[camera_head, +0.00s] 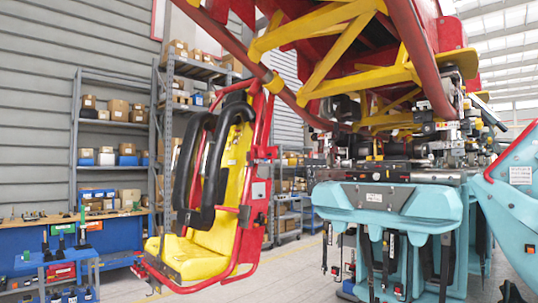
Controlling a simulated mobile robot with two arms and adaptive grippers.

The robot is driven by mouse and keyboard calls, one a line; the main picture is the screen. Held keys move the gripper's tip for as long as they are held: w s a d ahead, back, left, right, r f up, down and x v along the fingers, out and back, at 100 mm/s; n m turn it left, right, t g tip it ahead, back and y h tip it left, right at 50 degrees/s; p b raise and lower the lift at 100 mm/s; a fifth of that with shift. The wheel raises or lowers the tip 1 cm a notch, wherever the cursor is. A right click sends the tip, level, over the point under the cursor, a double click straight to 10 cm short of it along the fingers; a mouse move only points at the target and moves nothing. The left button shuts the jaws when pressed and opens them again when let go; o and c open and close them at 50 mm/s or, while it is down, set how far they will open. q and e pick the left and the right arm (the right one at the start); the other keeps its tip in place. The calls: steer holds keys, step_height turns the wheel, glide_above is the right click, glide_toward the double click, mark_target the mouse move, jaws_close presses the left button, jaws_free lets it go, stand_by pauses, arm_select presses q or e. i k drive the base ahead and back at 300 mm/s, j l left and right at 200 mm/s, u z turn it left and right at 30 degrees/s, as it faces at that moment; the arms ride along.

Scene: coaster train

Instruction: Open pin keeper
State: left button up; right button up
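I cannot make out the pin keeper at this size. A red and yellow coaster seat (205,248) with black over-shoulder restraints (212,165) hangs at the centre left, attached to the red frame. A cluster of dark mechanical parts (380,150) sits under the red and yellow structure (360,50). Below it stands a teal seat unit (385,205) with black straps (390,260) hanging down its front. Neither of my grippers shows in this view.
A teal panel with a red edge (515,200) fills the right side. Shelves with boxes (115,125) and a blue workbench with tools (60,235) stand along the left wall. Grey floor (300,265) is open between the red and yellow seat and the teal unit.

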mark_target(264, 152)
steer(key=i+z, duration=0.2)
steer(key=i, duration=0.65)
steer(key=i+l, duration=0.1)
steer(key=i, duration=0.65)
steer(key=i+l+u, duration=0.1)
steer(key=i, duration=0.7)
steer(key=i+l, duration=0.15)
steer(key=i, duration=0.6)
steer(key=i+j+u, duration=0.05)
